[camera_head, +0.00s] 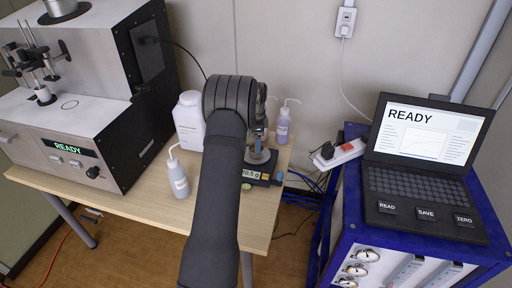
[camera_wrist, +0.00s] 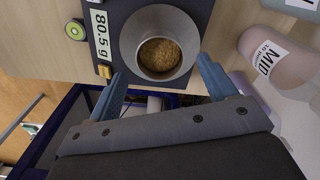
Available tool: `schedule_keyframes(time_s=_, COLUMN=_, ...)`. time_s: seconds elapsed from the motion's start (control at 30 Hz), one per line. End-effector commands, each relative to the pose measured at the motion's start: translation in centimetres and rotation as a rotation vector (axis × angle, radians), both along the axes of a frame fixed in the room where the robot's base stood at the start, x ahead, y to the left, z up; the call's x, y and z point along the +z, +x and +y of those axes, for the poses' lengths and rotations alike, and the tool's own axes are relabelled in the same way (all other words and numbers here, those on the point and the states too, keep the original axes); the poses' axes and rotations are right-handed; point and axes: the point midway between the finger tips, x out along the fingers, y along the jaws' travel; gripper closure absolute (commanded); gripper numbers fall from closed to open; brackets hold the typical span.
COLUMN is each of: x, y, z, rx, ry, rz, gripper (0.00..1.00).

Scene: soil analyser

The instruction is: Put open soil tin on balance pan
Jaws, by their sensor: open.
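The open soil tin (camera_wrist: 160,54) holds brown soil and appears to stand upright on the balance's round grey pan (camera_wrist: 128,35), in the wrist view. The black balance (camera_wrist: 117,18) has a display (camera_wrist: 99,30) reading 80.5 g; in the head view the balance (camera_head: 262,170) is partly behind my arm. My gripper (camera_wrist: 160,70) is open, with its two blue fingers apart on either side of the tin's near edge. I see no clear contact between fingers and tin. In the head view my gripper (camera_head: 257,142) is over the balance and largely hides the tin.
A wash bottle (camera_head: 177,175) and a white jar (camera_head: 189,120) stand left of my arm. A labelled bottle (camera_head: 283,122) stands behind the balance and a small green item (camera_head: 246,186) lies before it. The analyser (camera_head: 75,95) is left; a laptop (camera_head: 425,150) sits on the blue cart.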

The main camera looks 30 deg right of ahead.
Motion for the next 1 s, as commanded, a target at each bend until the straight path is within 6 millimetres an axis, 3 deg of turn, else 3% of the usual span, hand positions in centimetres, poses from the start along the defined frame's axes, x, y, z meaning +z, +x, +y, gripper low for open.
schedule_keyframes(time_s=0.2, x=4.7, y=0.0, z=0.0, rx=0.0, ry=-0.001, rz=-0.002, gripper=0.23)
schedule_keyframes(time_s=0.4, x=7.0, y=0.0, z=0.0, rx=0.0, ry=0.001, rz=0.001, gripper=0.23)
schedule_keyframes(time_s=0.8, x=7.4, y=0.0, z=0.0, rx=0.0, ry=0.002, rz=0.001, gripper=0.23)
schedule_keyframes(time_s=1.0, x=6.1, y=0.0, z=0.0, rx=0.0, ry=0.004, rz=0.004, gripper=0.23)
